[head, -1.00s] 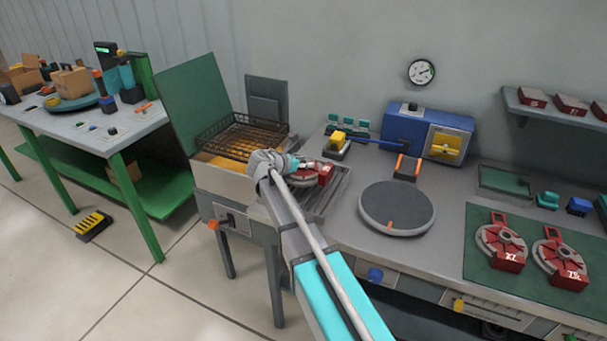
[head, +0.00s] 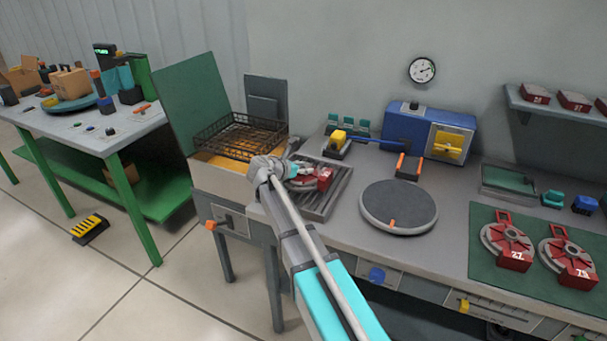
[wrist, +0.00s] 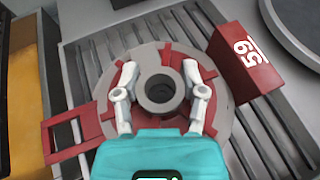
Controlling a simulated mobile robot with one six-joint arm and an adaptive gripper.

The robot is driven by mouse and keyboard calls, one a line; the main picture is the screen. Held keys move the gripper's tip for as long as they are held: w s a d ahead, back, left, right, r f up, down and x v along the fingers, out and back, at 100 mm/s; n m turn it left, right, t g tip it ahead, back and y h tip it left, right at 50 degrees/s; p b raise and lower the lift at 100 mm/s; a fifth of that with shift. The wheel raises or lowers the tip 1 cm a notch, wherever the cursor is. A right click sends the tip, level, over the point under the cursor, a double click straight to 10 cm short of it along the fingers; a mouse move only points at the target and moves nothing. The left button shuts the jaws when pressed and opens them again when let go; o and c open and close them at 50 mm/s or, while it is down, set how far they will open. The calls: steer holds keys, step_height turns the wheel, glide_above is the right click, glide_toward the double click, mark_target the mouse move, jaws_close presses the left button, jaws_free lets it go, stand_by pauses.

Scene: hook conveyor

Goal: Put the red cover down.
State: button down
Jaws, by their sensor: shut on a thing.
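The red cover (wrist: 85,128) is a round grey and red disc with a raised hub, a red loop handle and a red block with a white number. In the head view the red cover (head: 308,180) is at the slatted grey rack (head: 335,198), right of the open bin. My gripper (wrist: 160,75) is shut on its hub, one finger on each side. In the head view my gripper (head: 288,170) partly hides the cover. The disc lies flat over the slats; whether it touches them I cannot tell.
A wire basket (head: 240,135) sits in the open bin at left. A round grey plate (head: 398,205) lies right of the rack. Two similar red covers (head: 508,245) lie on a green mat (head: 486,268). A blue machine (head: 405,128) stands behind.

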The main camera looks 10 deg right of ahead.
steer(key=shift+f, duration=0.2)
stand_by(0.3)
steer(key=c, duration=0.6)
jaws_free()
steer(key=shift+f, duration=0.1)
steer(key=o, duration=0.4)
steer(key=shift+o, duration=0.2)
steer(key=shift+s+a+r, duration=0.25)
steer(key=shift+a+r, duration=0.05)
steer(key=shift+r, duration=0.05)
steer(key=p+v, duration=0.4)
steer(key=v, duration=0.7)
